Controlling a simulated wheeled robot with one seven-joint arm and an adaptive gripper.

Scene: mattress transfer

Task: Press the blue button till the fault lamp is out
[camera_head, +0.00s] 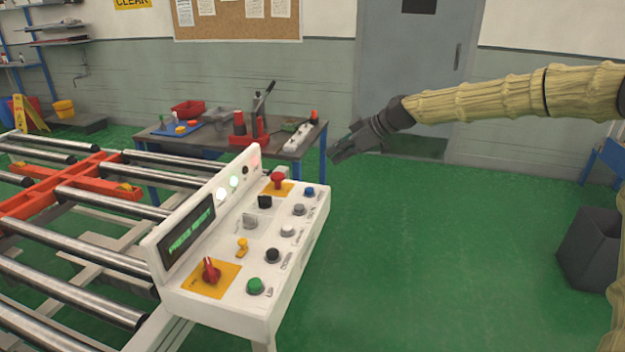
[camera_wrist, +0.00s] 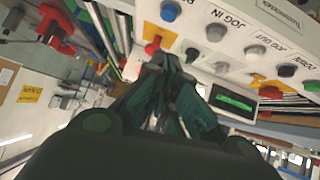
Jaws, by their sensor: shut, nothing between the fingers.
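The blue button (camera_head: 309,192) is at the far right corner of the white control panel (camera_head: 300,235). It also shows at the top of the wrist view (camera_wrist: 170,11). My gripper (camera_head: 337,156) is shut and empty, held in the air beyond the panel's far right corner, apart from the blue button. In the wrist view its closed fingers (camera_wrist: 165,62) point towards the panel. On the upright face, two lamps (camera_head: 222,193) (camera_head: 233,181) glow whitish green, one (camera_head: 245,169) is dark and a pinkish patch shows at the far end. I cannot tell which is the fault lamp.
A red mushroom button (camera_head: 277,181), a grey button (camera_head: 299,210) and a black switch (camera_head: 265,201) sit near the blue button. A red rotary switch (camera_head: 210,270) is at the near end. A display (camera_head: 188,236) shows green text.

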